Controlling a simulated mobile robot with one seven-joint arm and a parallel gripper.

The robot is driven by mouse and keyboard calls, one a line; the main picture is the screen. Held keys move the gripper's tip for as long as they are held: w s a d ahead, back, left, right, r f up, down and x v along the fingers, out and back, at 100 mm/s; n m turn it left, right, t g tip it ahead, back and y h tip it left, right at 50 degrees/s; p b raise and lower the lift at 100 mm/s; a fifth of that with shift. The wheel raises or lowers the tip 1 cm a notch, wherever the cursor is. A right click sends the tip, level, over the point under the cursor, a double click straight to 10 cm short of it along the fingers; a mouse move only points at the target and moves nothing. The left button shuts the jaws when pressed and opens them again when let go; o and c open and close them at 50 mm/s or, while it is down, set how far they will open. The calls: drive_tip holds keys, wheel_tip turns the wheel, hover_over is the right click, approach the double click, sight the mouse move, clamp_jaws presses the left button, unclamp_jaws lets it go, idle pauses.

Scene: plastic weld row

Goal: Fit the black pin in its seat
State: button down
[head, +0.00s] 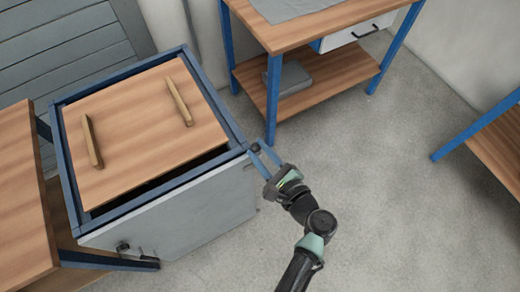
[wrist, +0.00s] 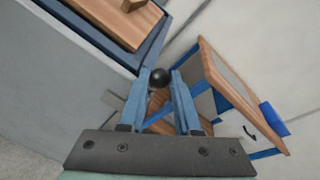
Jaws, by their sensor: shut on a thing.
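The black pin shows in the wrist view as a round black knob (wrist: 159,77) between the tips of my gripper's two blue fingers (wrist: 160,84). In the head view the pin (head: 255,147) is small and dark, at the right corner of a blue-framed grey box (head: 205,200). My gripper (head: 258,152) reaches that corner from the lower right and is shut on the pin. The pin's shaft and its seat are hidden, so I cannot tell whether the pin is in it.
A wooden lid (head: 140,125) with two bar handles lies on the box, with a dark gap along its near edge. Another dark knob (head: 122,247) is at the box's lower left. Workbenches (head: 310,25) stand behind and at the sides. The grey floor (head: 400,220) at right is clear.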

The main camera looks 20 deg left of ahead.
drive_tip(key=shift+c, duration=0.8)
unclamp_jaws()
drive_tip(key=shift+o, duration=0.2)
drive_tip(key=shift+f, duration=0.1)
drive_tip(key=shift+s, duration=0.1)
drive_tip(key=shift+a, duration=0.1)
wheel_tip(320, 180, up, 7)
drive_tip(key=p, duration=0.7)
